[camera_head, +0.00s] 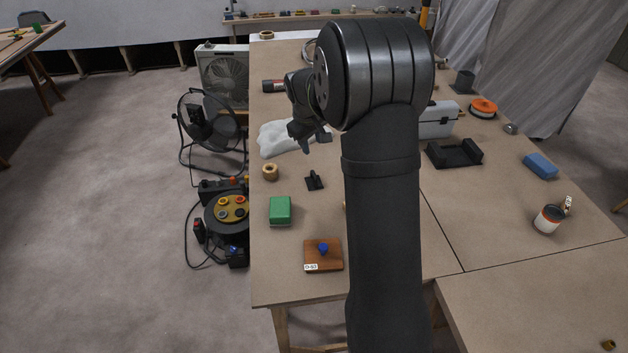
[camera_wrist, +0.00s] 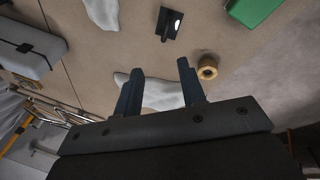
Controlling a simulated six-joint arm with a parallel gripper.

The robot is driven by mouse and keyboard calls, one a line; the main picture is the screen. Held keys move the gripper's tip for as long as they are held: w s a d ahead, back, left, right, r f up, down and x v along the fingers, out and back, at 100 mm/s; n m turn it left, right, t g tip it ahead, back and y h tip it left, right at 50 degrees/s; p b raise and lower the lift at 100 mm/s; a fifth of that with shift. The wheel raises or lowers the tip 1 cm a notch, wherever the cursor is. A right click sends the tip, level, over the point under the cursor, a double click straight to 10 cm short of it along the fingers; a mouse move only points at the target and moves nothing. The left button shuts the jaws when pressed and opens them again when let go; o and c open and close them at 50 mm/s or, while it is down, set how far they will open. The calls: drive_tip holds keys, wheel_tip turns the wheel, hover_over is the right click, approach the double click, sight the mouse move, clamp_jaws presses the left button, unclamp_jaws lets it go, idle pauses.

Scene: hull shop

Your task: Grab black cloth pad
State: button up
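No flat black cloth pad can be made out for certain. A larger black tray-like piece (camera_head: 455,155) lies right of my arm. My gripper (camera_head: 315,143) is open, above the table by the crumpled white cloth (camera_head: 283,138). In the wrist view, nothing is between the fingers (camera_wrist: 160,68); the white cloth (camera_wrist: 160,94) shows behind them.
A tan tape roll (camera_head: 270,172), green block (camera_head: 280,210) and wooden board with blue knob (camera_head: 323,256) stand along the left side. A grey case (camera_head: 437,120) stands behind my arm. Bare table lies around the small black piece. My arm hides the table's middle.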

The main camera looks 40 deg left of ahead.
drive_tip(key=s+d+m+t+y, duration=0.1)
drive_tip(key=s+m, duration=0.2)
drive_tip(key=m, duration=0.2)
approach(314, 176)
drive_tip(key=x, duration=0.9)
clamp_jaws()
